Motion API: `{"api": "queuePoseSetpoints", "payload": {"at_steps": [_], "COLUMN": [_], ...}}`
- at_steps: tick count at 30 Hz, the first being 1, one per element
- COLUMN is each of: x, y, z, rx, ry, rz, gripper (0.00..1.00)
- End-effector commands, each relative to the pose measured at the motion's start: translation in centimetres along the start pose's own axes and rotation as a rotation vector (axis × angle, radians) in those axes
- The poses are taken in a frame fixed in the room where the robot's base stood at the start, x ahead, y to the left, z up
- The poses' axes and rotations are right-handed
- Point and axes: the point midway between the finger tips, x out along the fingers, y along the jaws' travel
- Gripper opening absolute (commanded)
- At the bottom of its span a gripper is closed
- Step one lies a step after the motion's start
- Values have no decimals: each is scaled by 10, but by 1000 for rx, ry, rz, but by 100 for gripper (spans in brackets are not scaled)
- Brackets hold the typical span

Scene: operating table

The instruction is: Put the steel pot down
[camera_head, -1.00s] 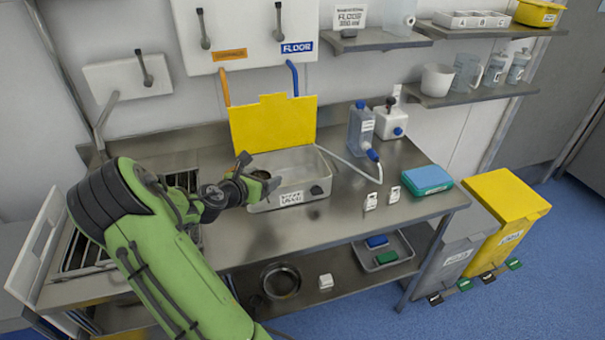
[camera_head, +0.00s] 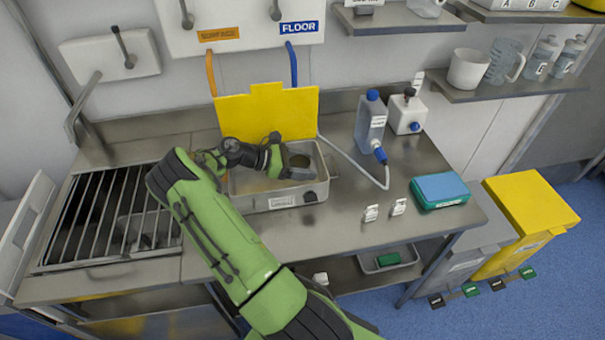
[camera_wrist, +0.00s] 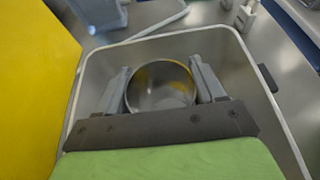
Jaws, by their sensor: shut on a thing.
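The steel pot (camera_wrist: 160,87) is a round, shiny metal vessel seen from above in the wrist view, between the two fingers of my gripper (camera_wrist: 163,84). The fingers are shut on its sides. The pot is over or inside a rectangular steel basin (camera_wrist: 240,62); I cannot tell whether it touches the bottom. In the head view my gripper (camera_head: 298,165) reaches into the basin (camera_head: 254,203) from the left. The pot (camera_head: 299,160) shows there only as a small dark round shape, partly hidden by the gripper.
A yellow board (camera_head: 267,112) stands behind the basin. A grated sink (camera_head: 105,215) lies left. A blue-capped bottle (camera_head: 371,122) with a hose, white tags (camera_head: 371,213) and a blue-green sponge box (camera_head: 440,190) are to the right.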

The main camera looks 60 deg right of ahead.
Motion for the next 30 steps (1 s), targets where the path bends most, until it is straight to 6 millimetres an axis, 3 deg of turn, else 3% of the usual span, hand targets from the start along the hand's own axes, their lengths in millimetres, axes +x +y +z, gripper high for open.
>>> {"api": "queuePoseSetpoints", "payload": {"at_steps": [4,14,15,19,28,30], "x": [11,12,12,12,10,-1], "y": [0,0,0,0,0,1], "z": [-26,-29,-29,-29,-25,-26], "rx": [-3,-3,-2,-3,-1,-3], "ry": [1,0,1,1,2,1], "rz": [1,1,2,2,2,6], "gripper": [39,39,75,94,94,94]}}
